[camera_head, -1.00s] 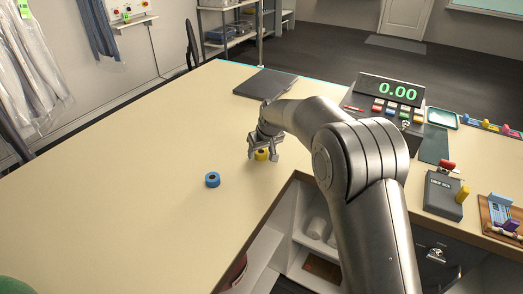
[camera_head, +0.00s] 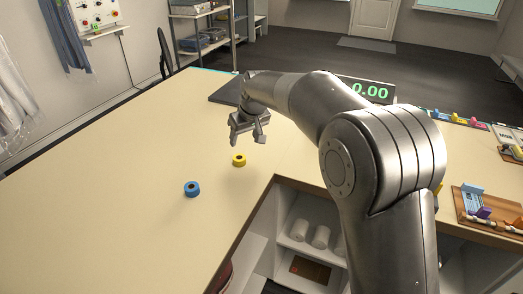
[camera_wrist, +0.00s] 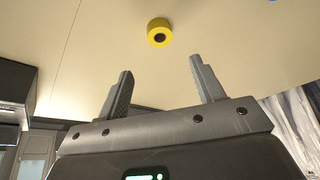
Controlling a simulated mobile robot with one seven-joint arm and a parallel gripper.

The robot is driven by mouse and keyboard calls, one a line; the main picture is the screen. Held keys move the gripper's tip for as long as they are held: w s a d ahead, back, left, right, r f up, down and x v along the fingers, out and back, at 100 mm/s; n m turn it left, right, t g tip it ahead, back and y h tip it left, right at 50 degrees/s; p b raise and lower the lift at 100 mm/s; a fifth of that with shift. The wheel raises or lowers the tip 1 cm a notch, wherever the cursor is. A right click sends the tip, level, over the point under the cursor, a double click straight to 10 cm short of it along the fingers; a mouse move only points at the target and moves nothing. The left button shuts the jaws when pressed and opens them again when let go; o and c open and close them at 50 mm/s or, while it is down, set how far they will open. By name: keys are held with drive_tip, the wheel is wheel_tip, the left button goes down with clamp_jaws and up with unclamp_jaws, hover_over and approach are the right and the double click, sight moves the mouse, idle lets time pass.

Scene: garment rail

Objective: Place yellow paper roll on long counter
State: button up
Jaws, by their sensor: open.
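The yellow paper roll (camera_head: 239,160) sits on the long counter (camera_head: 120,170), behind and to the right of a blue roll. It also shows in the wrist view (camera_wrist: 160,32), beyond my fingertips, with bare counter around it. My gripper (camera_head: 248,140) is open and empty above the counter, just above and behind the yellow roll in the head view. In the wrist view its two fingers (camera_wrist: 160,80) are spread apart with nothing between them.
The blue roll (camera_head: 192,189) stands on the counter near the yellow one. A dark flat pad (camera_head: 226,92) lies at the back. A register display (camera_head: 366,90) is partly hidden by my arm. White rolls (camera_head: 320,237) sit on a shelf below. The counter's left side is clear.

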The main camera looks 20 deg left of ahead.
drive_tip(key=shift+d+r, duration=0.1)
drive_tip(key=s+d+r+m+t+h, duration=0.1)
drive_tip(key=s+d+r+m, duration=0.2)
drive_tip(key=d, duration=0.7)
drive_tip(key=s+d+r+m, duration=0.15)
drive_tip(key=d+r, duration=0.25)
drive_tip(key=d, duration=0.6)
drive_tip(key=s+d+r+m+t+h, duration=0.1)
drive_tip(key=s+d+r, duration=0.25)
drive_tip(key=d, duration=0.75)
drive_tip(key=s+d+f+m+h, duration=0.1)
drive_tip(key=s+d+f+m, duration=0.1)
drive_tip(key=s+d, duration=0.6)
drive_tip(key=s+d+f+m+t, duration=0.1)
drive_tip(key=s+d+f+m, duration=0.2)
drive_tip(key=s+d, duration=0.6)
drive_tip(key=shift+s+d+f+m+h, duration=0.25)
drive_tip(key=shift+s+m+h, duration=0.15)
drive_tip(key=shift+s, duration=0.85)
